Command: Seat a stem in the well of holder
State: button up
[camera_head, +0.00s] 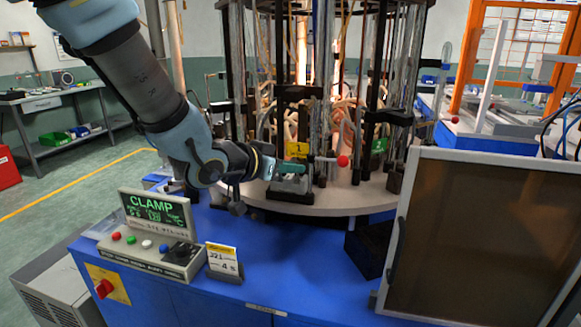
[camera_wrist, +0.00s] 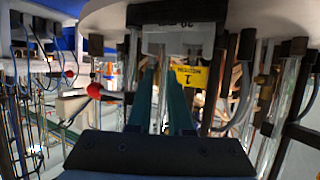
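My gripper (camera_head: 290,167) reaches in from the left to the front edge of the round table. Its two teal fingers show in the wrist view (camera_wrist: 159,88), on either side of a narrow gap. A thin clear glass stem (camera_wrist: 161,112) appears in that gap; I cannot tell whether the fingers touch it. A small grey block, seemingly the holder (camera_head: 291,184), sits at the table edge by the fingertips. It also shows in the wrist view (camera_wrist: 180,42), beyond the fingertips, near a yellow tag marked 1 (camera_wrist: 193,77). The well and the stem's end are hidden.
The round table (camera_head: 335,199) carries several dark posts and upright glass tubes close around my gripper. A red ball (camera_head: 343,160) sits right of the holder. A control box reading CLAMP (camera_head: 155,212) stands front left. A brown-panelled screen (camera_head: 480,235) blocks the right.

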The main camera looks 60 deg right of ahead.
jog(key=shift+a, duration=0.1)
dwell(0.3)
jog(key=shift+p+v, duration=0.6)
jog(key=shift+v, duration=1.5)
jog(key=shift+o, duration=0.3)
jog(key=o, duration=0.5)
jog(key=shift+a+r, duration=0.1)
jog(key=shift+r, duration=0.1)
jog(key=shift+w+a+r+p, duration=0.1)
jog(key=shift+a+r+p, duration=0.55)
jog(key=shift+r+p, duration=0.3)
jog(key=shift+w+a+r+p, duration=0.1)
jog(key=shift+a+r+p, duration=0.65)
jog(key=shift+r, duration=0.25)
jog(key=shift+d, duration=0.1)
